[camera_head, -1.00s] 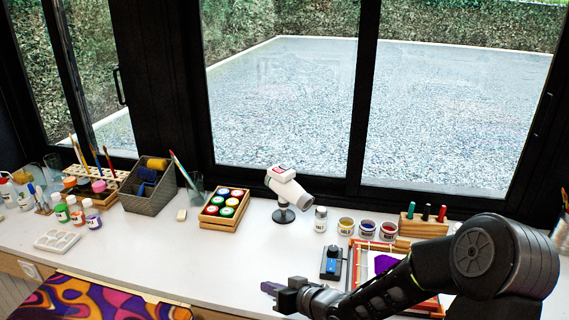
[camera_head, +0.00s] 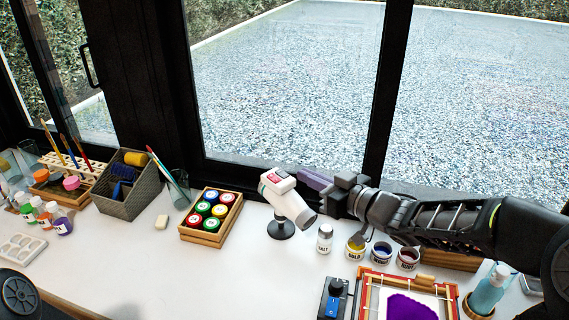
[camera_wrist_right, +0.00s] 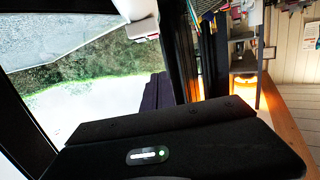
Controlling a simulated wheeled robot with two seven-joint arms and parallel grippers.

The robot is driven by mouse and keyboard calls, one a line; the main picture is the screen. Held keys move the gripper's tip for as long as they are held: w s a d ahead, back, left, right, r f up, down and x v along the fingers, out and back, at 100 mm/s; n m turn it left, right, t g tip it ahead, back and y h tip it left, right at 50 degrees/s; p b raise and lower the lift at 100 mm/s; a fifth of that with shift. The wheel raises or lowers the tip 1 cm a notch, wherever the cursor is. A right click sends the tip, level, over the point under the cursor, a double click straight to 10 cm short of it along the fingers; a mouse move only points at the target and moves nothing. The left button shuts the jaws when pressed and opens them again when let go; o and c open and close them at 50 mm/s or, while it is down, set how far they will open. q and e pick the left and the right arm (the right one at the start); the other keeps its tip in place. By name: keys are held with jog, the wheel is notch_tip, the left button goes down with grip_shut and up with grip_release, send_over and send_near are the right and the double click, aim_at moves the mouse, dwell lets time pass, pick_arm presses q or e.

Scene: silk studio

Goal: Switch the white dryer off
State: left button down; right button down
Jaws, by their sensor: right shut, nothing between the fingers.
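The white dryer (camera_head: 288,200) stands on a dark round stand (camera_head: 281,229) near the back of the table. Its nozzle points down to the right, and a red-marked panel (camera_head: 275,177) shows on its upper end. My right gripper (camera_head: 308,180) is shut and empty, just right of the dryer's upper end; whether it touches the dryer I cannot tell. My left gripper is out of view.
A crate of paint jars (camera_head: 203,236) stands left of the dryer. A salt jar (camera_head: 324,239) and several paint pots (camera_head: 381,254) stand to its right. A blue-switched box (camera_head: 333,300) and a framed screen (camera_head: 372,280) lie in front. The window is behind. The table's middle is clear.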

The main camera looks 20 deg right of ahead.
jog(key=shift+r, duration=0.15)
jog(key=shift+w, duration=0.1)
jog(key=p, duration=0.1)
send_over(279, 181)
jog(key=shift+s+d+f, duration=0.1)
jog(key=shift+s+f, duration=0.25)
jog(key=shift+f, duration=0.2)
jog(key=f, duration=0.2)
jog(key=shift+w+f, duration=0.3)
jog(key=shift+f, duration=0.8)
jog(key=shift+f, duration=0.1)
